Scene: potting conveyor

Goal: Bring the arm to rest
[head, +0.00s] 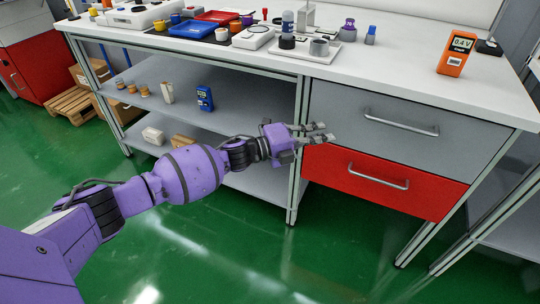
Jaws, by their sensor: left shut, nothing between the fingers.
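My left arm, purple with black joints, reaches in from the lower left of the head view. Its gripper (318,133) is shut and empty. It is held in the air in front of the workbench, below the level of the top, and overlaps the left part of the grey drawer (385,115) and red drawer (380,182) in the picture. Whether it touches the drawer fronts I cannot tell for sure. My right arm and gripper are not in view.
The white worktop (400,60) holds a blue tray (192,29), a red tray (218,16), bottles and an orange meter (456,53). Shelves below carry a blue meter (205,98) and small parts. A wooden pallet (72,103) lies at left. The green floor (330,260) in front is clear.

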